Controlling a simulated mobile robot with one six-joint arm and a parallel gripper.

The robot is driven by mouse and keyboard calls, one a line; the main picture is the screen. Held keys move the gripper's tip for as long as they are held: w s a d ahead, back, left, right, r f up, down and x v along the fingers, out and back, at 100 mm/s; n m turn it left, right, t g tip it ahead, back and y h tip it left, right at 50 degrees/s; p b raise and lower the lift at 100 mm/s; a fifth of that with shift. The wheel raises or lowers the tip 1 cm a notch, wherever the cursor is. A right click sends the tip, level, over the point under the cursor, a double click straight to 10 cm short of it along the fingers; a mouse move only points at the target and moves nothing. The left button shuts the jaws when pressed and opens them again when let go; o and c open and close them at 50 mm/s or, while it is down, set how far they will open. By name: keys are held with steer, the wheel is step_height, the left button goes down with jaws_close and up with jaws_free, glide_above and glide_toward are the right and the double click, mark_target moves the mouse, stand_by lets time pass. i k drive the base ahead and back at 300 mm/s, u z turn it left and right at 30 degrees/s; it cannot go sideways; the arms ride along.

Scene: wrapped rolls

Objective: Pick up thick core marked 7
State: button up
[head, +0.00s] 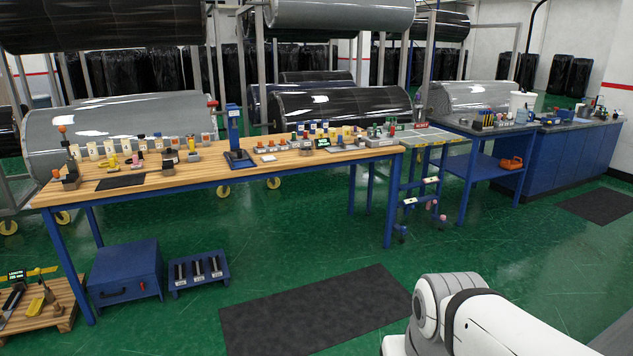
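I cannot make out a core marked 7 in the head view; the labels are too small to read. Many small items with pale tags (125,147) stand in a row along the back of the wooden bench (215,175). My gripper is not in view; only a white part of my arm shows at the bottom right.
A blue box (124,274) stands left of the rack, and a wooden pallet (45,318) with tools lies at bottom left. A dark mat (315,308) lies on open green floor. A blue side table (490,150) and blue cabinets (570,160) stand to the right.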

mark_target(331, 132)
steer(key=z, duration=0.35)
steer(key=i, duration=1.85)
steer(key=z, duration=0.2)
steer(key=i, duration=2.05)
steer(key=u, duration=0.75)
steer(key=i, duration=2.05)
steer(key=u, duration=0.45)
steer(key=k, duration=0.8)
steer(key=u, duration=0.15)
steer(key=i, duration=0.8)
steer(key=z, duration=0.05)
